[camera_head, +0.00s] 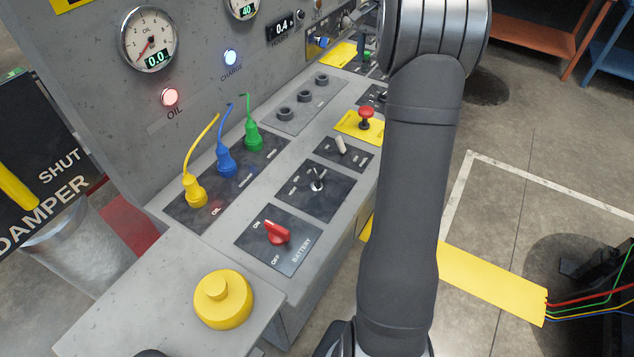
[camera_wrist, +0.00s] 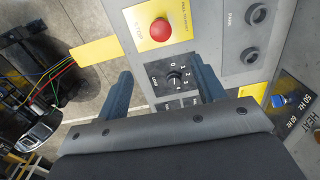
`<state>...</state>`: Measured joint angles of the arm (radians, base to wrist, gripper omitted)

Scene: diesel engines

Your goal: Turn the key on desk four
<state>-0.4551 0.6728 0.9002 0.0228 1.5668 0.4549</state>
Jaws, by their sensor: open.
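In the wrist view, my gripper (camera_wrist: 163,68) is open, with two dark blue-grey fingers apart and nothing held. Between and beyond the fingertips, a dark rotary switch (camera_wrist: 174,76) sits on a black plate with number marks; whether it holds a key is too small to tell. A small metallic key-like switch (camera_head: 318,183) stands on a black plate in the middle of the grey desk (camera_head: 135,309). No desk number is readable.
A red push button stands on a yellow plate in the head view (camera_head: 365,115) and in the wrist view (camera_wrist: 160,29). A red battery switch (camera_head: 277,233), a white toggle (camera_head: 340,145) and a yellow button (camera_head: 222,298) share the desk. Coloured plugs (camera_head: 226,163) stand left. Floor lies right.

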